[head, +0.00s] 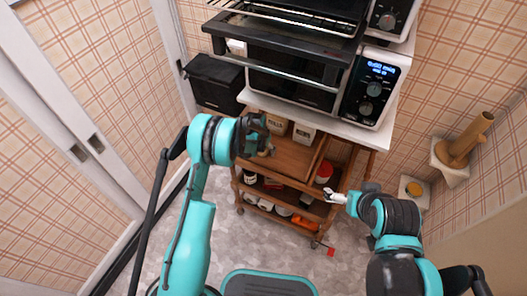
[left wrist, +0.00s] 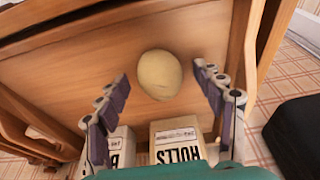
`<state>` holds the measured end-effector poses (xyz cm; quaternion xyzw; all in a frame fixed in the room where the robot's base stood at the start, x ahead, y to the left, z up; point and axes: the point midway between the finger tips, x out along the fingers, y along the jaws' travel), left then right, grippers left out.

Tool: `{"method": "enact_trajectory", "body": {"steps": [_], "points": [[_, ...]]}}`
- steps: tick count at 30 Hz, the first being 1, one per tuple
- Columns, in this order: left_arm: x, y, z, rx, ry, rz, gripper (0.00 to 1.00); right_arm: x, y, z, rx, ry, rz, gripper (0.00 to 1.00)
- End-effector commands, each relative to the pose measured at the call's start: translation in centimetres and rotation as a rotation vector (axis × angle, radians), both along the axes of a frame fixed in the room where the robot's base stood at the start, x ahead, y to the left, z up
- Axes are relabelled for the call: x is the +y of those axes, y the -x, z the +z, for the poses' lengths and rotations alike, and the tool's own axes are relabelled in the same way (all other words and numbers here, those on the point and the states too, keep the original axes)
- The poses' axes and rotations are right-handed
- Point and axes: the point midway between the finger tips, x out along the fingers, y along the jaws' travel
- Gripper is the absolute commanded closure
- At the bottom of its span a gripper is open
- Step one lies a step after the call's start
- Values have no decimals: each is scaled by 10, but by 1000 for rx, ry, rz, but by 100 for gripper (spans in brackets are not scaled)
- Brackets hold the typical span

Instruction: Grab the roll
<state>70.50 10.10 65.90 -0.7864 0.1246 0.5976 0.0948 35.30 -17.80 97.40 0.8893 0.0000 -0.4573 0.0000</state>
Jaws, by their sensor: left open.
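A pale, rounded roll (left wrist: 159,75) lies on the brown wooden shelf (left wrist: 70,75) of the cart, seen in the left wrist view. My left gripper (left wrist: 161,88) is open, with one finger on each side of the roll and a visible gap to both. In the head view my left gripper (head: 262,137) is over the cart's upper shelf and mostly hides the roll. A box marked ROLLS (left wrist: 178,138) stands close to the fingers, with another box (left wrist: 122,148) beside it. My right gripper (head: 335,197) is near the cart's right front corner, away from the roll; its jaw state is unclear.
A toaster oven (head: 290,75) stands on the white cart top (head: 310,121) above the shelf. A black box (head: 213,82) is left of it. Jars and a red-lidded container (head: 324,172) sit on the cart. A wooden post (head: 465,142) stands at the right wall.

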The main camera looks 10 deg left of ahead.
Motion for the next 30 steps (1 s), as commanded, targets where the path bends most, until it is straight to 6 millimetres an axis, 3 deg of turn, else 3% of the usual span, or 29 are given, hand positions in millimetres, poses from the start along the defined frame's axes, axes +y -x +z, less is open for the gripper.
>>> {"method": "enact_trajectory", "body": {"steps": [1,6,20,29,30], "points": [[0,0,0,0,0,0,40,0,0,0,0,0,0,0],[0,0,0,0,0,0,85,0,0,0,0,0,0,0],[0,0,4,0,0,0,86,0,0,2,0,0,0,0],[0,0,41,0,0,0,86,0,0,22,0,0,0,0],[3,9,38,1,0,1,86,0,0,22,0,0,0,0]]}}
